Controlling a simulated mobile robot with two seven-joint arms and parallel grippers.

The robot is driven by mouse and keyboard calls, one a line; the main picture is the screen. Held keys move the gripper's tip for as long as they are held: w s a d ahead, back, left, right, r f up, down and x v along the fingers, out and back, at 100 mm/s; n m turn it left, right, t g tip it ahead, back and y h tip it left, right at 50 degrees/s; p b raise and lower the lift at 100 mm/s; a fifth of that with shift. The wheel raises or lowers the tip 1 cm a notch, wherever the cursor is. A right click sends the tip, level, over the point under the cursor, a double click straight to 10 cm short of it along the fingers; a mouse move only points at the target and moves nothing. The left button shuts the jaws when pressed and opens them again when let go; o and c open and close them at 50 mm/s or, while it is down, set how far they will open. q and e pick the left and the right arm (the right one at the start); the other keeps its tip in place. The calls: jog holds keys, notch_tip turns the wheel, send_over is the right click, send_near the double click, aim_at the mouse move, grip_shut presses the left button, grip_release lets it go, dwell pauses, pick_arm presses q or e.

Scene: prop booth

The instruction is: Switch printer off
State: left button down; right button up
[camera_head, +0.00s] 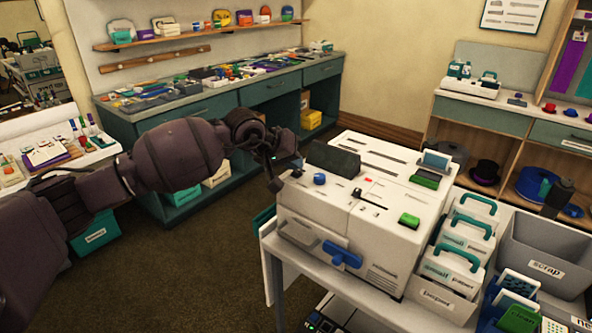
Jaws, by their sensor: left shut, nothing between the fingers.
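The printer (318,219) is a large white machine on a white table at centre right. A blue knob (319,179) is on its left top edge. A small red mark (368,180) and a green button (409,219) show on its top. A blue handle (342,256) is on its front. A dark panel (332,158) stands at its back left. My left gripper (276,185) is shut and empty at the printer's left edge, just left of the blue knob. I cannot tell whether it touches the printer. My right gripper is not in view.
White boxes with green handles (466,238) and a grey scrap bin (545,253) stand right of the printer. A long workbench (200,99) with many small items runs along the back. Open carpet (190,265) lies left of the printer table.

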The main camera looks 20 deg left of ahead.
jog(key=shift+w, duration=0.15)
pick_arm(q)
jog(key=shift+r, duration=1.2)
jog(key=shift+r+p, duration=0.3)
jog(key=shift+r, duration=1.65)
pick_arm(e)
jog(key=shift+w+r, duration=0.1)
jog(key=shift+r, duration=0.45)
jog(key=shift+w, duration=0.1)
